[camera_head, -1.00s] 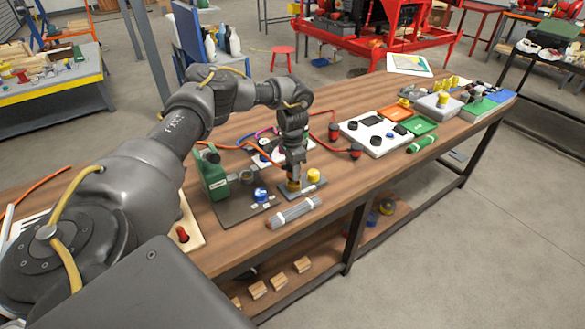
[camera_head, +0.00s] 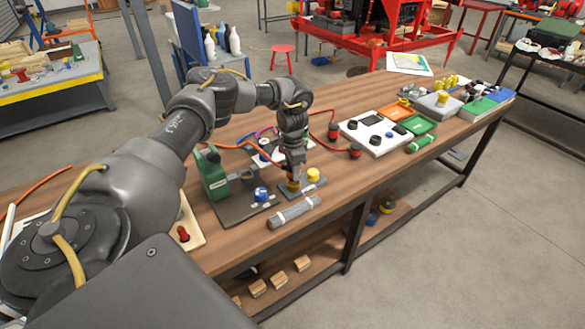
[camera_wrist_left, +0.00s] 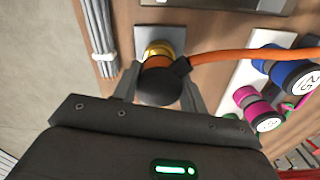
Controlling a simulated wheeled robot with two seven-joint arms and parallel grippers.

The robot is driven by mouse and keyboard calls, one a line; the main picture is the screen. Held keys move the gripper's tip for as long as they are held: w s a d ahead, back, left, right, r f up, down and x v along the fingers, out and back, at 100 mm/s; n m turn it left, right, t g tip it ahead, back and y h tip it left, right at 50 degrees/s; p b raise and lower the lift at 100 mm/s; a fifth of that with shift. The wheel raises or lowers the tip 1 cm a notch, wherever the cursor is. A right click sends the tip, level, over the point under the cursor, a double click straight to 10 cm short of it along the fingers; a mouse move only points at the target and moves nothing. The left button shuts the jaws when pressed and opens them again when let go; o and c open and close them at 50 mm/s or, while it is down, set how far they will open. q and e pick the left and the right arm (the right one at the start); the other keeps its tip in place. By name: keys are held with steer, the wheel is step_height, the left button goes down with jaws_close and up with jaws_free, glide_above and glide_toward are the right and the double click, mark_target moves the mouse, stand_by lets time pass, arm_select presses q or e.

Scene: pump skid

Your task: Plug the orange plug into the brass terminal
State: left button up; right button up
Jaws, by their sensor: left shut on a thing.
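My left gripper (camera_head: 293,184) points down over a small grey plate (camera_head: 317,187) near the table's front edge. In the left wrist view its fingers (camera_wrist_left: 160,90) are shut on the orange plug (camera_wrist_left: 155,63), which has a dark round back and an orange cable running off to the right. The brass terminal (camera_wrist_left: 159,48) shows as a yellow ring at the plug's far end, on the grey plate. The plug looks lined up with it, but I cannot tell how deep it sits. My right gripper is not in view.
A yellow knob (camera_head: 313,174) stands on the plate's right part. A bundle of grey rods (camera_head: 294,211) lies in front. A green pump (camera_head: 213,176) stands to the left. Behind are coloured connectors (camera_wrist_left: 288,75) with cables. A white panel (camera_head: 374,134) lies to the right.

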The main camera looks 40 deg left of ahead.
arm_select(q)
steer(key=shift+f+b, duration=0.55)
steer(key=shift+f, duration=1.1)
steer(key=o, duration=1.2)
step_height(320, 180, up, 10)
steer(key=shift+f+b, duration=0.2)
steer(key=shift+b, duration=0.15)
steer(key=shift+r, duration=0.65)
